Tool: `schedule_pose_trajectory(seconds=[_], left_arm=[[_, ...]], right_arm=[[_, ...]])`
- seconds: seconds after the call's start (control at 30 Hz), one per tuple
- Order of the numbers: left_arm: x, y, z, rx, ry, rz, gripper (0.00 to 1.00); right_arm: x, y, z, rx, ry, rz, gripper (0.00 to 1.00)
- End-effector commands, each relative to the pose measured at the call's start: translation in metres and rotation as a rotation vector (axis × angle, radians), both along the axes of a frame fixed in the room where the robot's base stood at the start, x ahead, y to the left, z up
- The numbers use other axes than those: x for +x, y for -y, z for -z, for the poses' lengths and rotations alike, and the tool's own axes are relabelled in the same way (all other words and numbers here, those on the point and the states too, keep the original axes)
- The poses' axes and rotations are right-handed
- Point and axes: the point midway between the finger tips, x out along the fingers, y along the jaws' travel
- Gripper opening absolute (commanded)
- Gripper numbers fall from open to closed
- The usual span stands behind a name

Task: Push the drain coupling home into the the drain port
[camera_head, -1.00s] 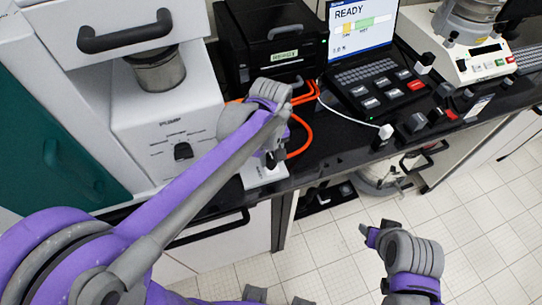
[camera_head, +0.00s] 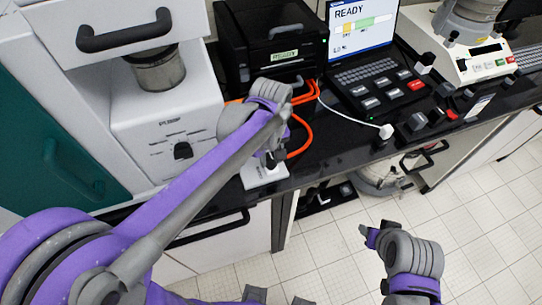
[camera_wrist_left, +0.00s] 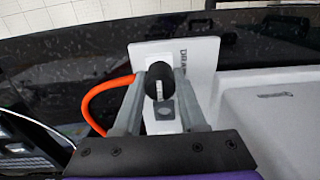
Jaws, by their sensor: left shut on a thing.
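My left gripper (camera_head: 272,160) is over the bench's front edge in the head view, partly hidden by its own arm. In the left wrist view its two grey fingers (camera_wrist_left: 158,95) are shut on the black drain coupling (camera_wrist_left: 158,76). The coupling is over a white plate (camera_wrist_left: 203,52) with partly covered lettering starting "DRA"; the plate also shows in the head view (camera_head: 262,178). The drain port is hidden, so I cannot tell how far the coupling sits in it. My right arm (camera_head: 410,258) is at lower right, away from the bench; its jaws are not clear.
An orange hose (camera_wrist_left: 92,98) curves beside the plate; it also shows in the head view (camera_head: 305,140). The white pump unit (camera_head: 165,125) stands left, a black printer-like box (camera_head: 265,50) behind. A laptop (camera_head: 360,75) showing READY is right. Open floor lies in front.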

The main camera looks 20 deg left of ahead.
Motion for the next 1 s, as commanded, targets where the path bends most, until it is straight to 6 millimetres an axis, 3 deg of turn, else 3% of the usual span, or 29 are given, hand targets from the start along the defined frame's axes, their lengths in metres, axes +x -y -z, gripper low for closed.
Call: schedule_pose_trajectory(seconds=[0.37,0.4,0.57,0.87,1.0], left_arm=[[0.000,0.000,0.009,0.000,-0.001,0.000,0.00],[0.000,0.000,0.008,0.000,0.000,0.000,0.48],[0.000,0.000,0.007,0.000,0.000,0.000,0.76],[0.000,0.000,0.006,0.000,0.000,0.000,0.76],[0.000,0.000,-0.007,0.000,0.000,0.000,0.76]], right_arm=[[-0.003,0.000,0.007,0.000,-0.005,0.000,0.50],[-0.003,0.000,0.006,0.000,-0.005,0.000,0.50],[-0.002,0.000,0.006,0.000,-0.005,0.000,0.50],[-0.002,0.000,0.006,0.000,-0.005,0.000,0.50],[-0.002,0.000,0.004,0.000,-0.003,0.000,0.50]])
